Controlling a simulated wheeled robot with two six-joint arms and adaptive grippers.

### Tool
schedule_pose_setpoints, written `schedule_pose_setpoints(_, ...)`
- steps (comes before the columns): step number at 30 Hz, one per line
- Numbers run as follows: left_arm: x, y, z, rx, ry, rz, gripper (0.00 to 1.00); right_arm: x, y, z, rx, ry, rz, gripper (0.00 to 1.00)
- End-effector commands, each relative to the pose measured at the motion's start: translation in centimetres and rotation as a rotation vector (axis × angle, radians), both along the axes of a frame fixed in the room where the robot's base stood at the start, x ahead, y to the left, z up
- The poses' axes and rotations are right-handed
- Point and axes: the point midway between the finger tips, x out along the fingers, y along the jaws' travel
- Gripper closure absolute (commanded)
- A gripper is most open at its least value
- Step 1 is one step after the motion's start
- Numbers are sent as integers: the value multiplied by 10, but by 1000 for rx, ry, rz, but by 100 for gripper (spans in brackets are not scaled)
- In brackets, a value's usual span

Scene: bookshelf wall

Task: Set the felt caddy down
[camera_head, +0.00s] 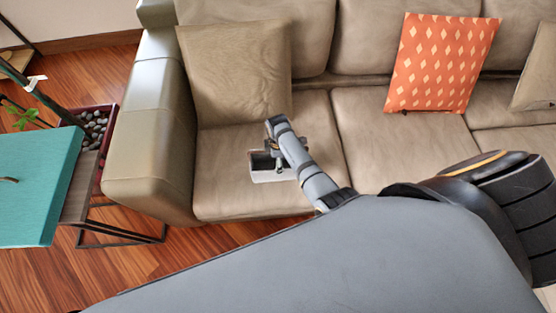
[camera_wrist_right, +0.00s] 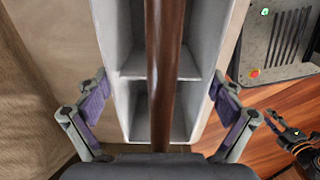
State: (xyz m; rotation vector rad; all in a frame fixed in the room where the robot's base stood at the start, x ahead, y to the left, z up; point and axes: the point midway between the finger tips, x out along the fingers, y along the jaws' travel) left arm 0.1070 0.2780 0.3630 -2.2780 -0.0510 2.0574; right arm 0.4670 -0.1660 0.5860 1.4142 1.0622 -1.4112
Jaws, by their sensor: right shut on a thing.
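The felt caddy (camera_head: 272,176) is a light grey open box over the left sofa seat in the head view. In the right wrist view the caddy (camera_wrist_right: 190,68) shows a divider, compartments and a brown handle bar (camera_wrist_right: 163,60) along its middle. My right gripper (camera_head: 275,160) is over the caddy. In the wrist view its fingers (camera_wrist_right: 160,104) lie on either side, shut on the caddy. I cannot tell whether its underside touches the seat. A dark gripper, apparently my left (camera_wrist_right: 290,135), shows at the wrist view's right edge; its jaw state is unclear.
The beige sofa seat (camera_head: 228,188) has free room around the caddy. A beige cushion (camera_head: 237,70) leans behind it and an orange cushion (camera_head: 440,62) is farther right. A teal-topped table (camera_head: 40,180) and a planter with stones (camera_head: 97,122) stand left of the sofa.

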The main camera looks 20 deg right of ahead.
Motion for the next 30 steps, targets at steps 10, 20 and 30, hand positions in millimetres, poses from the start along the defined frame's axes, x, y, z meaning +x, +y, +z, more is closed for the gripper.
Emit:
schedule_pose_setpoints(10, 0, 0, 0, 0, 1, 0, 60, 0, 0, -1, 0, 1, 0, 0)
schedule_pose_setpoints(20, -1, 0, 8, 0, 1, 0, 60, 1, 0, 20, 0, -2, 0, 0)
schedule_pose_setpoints(30, -1, 1, 24, 1, 2, 0, 60, 0, 0, 98, 1, -2, 0, 0)
